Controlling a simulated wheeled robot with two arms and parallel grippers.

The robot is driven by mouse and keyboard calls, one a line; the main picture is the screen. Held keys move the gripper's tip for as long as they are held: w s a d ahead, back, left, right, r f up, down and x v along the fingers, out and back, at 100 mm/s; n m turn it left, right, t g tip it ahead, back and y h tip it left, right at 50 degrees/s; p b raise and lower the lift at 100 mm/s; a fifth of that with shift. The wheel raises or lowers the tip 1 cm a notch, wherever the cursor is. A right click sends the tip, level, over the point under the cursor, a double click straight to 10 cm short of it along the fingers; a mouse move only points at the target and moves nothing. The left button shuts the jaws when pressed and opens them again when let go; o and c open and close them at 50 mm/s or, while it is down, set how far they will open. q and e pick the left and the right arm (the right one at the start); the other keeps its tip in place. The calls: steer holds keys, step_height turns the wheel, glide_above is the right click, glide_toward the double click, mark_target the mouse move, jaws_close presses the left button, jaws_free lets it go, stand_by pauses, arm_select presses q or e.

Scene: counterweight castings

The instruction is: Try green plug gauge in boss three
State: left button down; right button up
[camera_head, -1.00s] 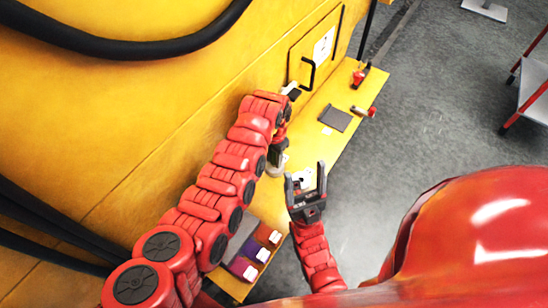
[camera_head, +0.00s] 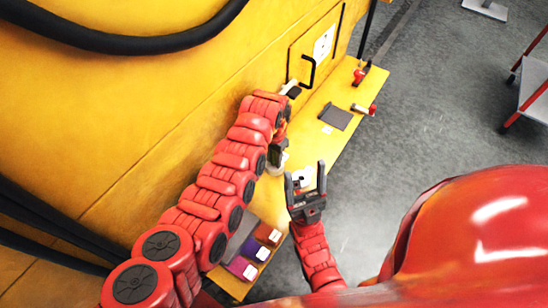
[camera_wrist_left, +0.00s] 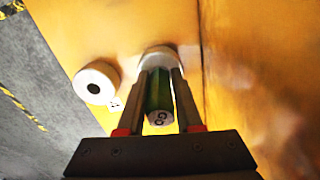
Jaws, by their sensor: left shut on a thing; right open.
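My left gripper (camera_wrist_left: 158,100) is shut on the green plug gauge (camera_wrist_left: 157,90), whose near end carries a "GO" label. The gauge's far end lines up with a pale round boss (camera_wrist_left: 160,54) on the yellow surface. The fingers and gauge cover its bore, so I cannot tell whether the tip is inside. A second pale boss (camera_wrist_left: 97,82) with an open dark bore stands to the left. In the head view my left gripper (camera_head: 277,153) is partly hidden by its arm, above the yellow ledge. My right gripper (camera_head: 306,183) is open and empty beside the ledge's edge.
Brown and purple blocks (camera_head: 258,251) with white labels sit at the ledge's near end. A dark pad (camera_head: 335,117) and red-ended tools (camera_head: 363,110) lie farther along the ledge. The yellow casting wall (camera_head: 200,100) rises close on the left.

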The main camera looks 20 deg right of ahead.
stand_by(0.4)
arm_select(q)
steer(key=c, duration=0.5)
jaws_free()
steer(key=shift+r, duration=0.3)
step_height(320, 180, up, 4)
steer(key=shift+w+d+b, duration=0.1)
steer(key=shift+w+b, duration=0.05)
steer(key=shift+b, duration=0.95)
step_height(320, 180, up, 25)
steer(key=p, duration=0.6)
steer(key=shift+f, duration=0.15)
